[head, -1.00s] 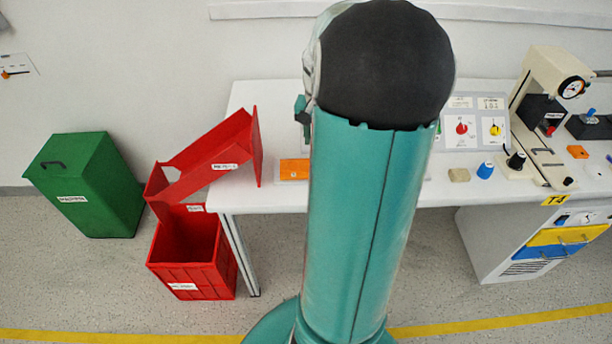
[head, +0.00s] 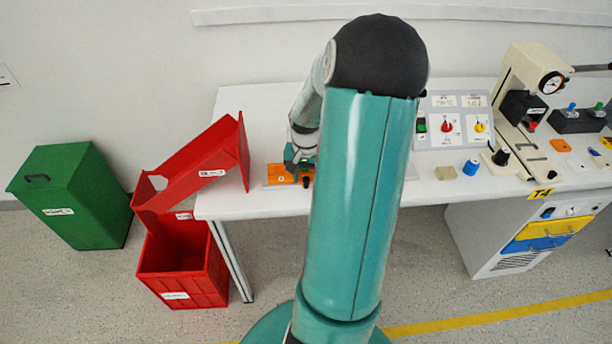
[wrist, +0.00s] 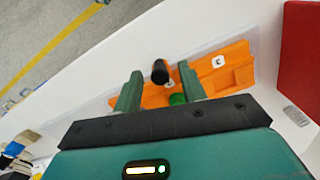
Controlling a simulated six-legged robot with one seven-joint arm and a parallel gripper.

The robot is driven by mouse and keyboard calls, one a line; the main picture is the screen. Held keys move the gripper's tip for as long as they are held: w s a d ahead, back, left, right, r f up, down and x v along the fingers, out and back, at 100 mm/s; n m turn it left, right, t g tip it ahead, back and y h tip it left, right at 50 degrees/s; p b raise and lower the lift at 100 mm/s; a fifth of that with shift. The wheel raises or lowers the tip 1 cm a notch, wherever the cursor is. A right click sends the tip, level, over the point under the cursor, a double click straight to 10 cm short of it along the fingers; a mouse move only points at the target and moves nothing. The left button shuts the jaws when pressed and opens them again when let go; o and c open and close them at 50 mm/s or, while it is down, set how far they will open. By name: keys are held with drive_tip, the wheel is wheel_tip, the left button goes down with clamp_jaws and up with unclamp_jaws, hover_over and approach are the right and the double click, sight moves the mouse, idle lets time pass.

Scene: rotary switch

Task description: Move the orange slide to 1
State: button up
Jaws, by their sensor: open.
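The orange slide (head: 281,174) lies on the white table near its left end, beside the red bin. In the wrist view the orange slide (wrist: 220,70) shows as a long orange piece with a small white label at its right part, a black round knob (wrist: 160,72) and a green part (wrist: 178,99). My gripper (head: 300,164) is at the right part of the slide in the head view. In the wrist view my gripper (wrist: 160,85) is open, its two green fingers apart with the black knob showing between their tips. Whether they touch it I cannot tell.
A green bin (head: 75,195) is farther left. Switch panels, a tan block (head: 446,173), a blue knob (head: 471,167) and a press (head: 530,75) are on the right.

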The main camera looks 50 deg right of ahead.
drive_tip(key=shift+c, duration=0.4)
clamp_jaws()
drive_tip(key=shift+s+d, duration=1.45)
drive_tip(key=shift+s, duration=0.15)
drive_tip(key=shift+o, duration=0.4)
unclamp_jaws()
drive_tip(key=shift+r, duration=0.1)
